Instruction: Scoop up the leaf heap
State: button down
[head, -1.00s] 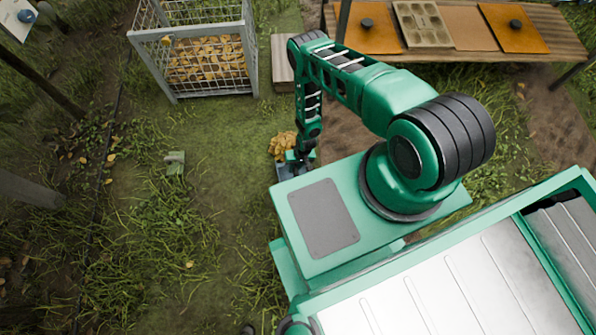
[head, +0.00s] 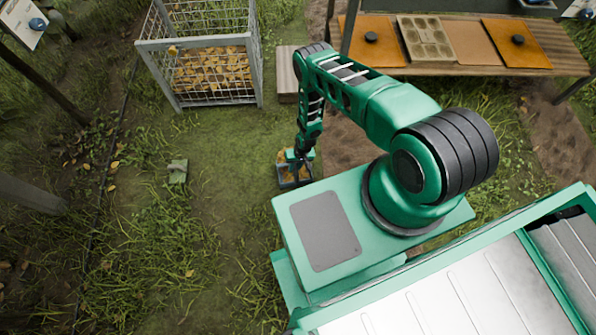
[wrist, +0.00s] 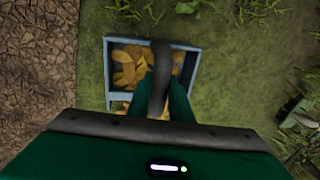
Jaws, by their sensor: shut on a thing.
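My gripper (wrist: 165,100) is shut on the dark handle of a grey-blue scoop (wrist: 108,75). The scoop also shows in the head view (head: 283,184), low over the grass beside my base. Yellow-brown leaves (wrist: 128,65) lie inside the scoop; they also show in the head view (head: 284,155). My gripper and the handle hide part of the scoop and the leaves. I cannot tell whether the scoop touches the ground. No separate heap of leaves shows on the grass around it.
A wire-mesh bin (head: 198,95) of yellow leaves stands at the upper left. A wooden block (head: 287,72) sits right of it. A wooden bench (head: 460,60) with boards and a tray runs along the top right. A small greenish block (head: 178,171) lies on the open grass at left.

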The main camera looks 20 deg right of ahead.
jog(key=shift+w+d, duration=0.95)
jog(key=shift+w, duration=4.25)
notch_tip(320, 180, up, 8)
jog(key=shift+r, duration=0.15)
jog(key=shift+w, duration=0.1)
jog(key=shift+r, duration=0.1)
